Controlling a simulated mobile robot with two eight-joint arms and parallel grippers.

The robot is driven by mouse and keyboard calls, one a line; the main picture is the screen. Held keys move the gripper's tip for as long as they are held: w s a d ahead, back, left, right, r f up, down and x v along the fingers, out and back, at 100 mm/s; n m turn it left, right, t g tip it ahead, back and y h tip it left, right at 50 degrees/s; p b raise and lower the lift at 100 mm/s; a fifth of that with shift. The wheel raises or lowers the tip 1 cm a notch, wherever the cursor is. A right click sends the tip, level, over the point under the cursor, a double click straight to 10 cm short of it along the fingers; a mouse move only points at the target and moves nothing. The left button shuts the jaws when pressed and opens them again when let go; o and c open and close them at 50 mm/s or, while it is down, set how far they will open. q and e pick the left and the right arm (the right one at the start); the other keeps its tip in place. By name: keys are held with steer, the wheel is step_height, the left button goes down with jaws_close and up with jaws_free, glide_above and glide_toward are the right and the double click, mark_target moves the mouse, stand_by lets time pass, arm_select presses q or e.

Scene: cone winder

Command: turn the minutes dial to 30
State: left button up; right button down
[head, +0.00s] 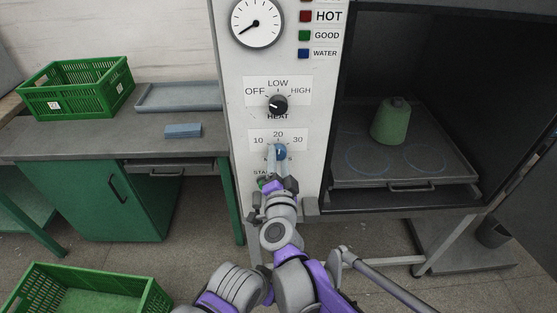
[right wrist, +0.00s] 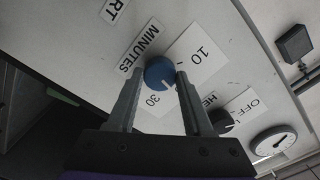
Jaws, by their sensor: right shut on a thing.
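The blue minutes dial (head: 281,152) sits on the white panel (head: 238,105), below the scale marked 10, 20 and 30. My right gripper (head: 277,157) reaches up to it from below and is shut on it. In the right wrist view, the two fingers of the right gripper (right wrist: 160,77) lie on either side of the dial (right wrist: 157,69). The dial's white pointer mark seems to point near the middle of the scale, slightly toward 30 (right wrist: 152,99). The 20 is hidden there behind a finger. My left gripper is not in view.
The black heat knob (head: 276,104) is just above, and a green button (head: 263,183) is close below. To the right, an open chamber holds a green cone (head: 391,121) on a tray. A bench with a green crate (head: 77,87) stands left.

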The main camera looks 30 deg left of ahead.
steer(key=m, duration=1)
steer(key=shift+m, duration=0.4)
stand_by(0.4)
steer(key=shift+c, duration=1.5)
jaws_free()
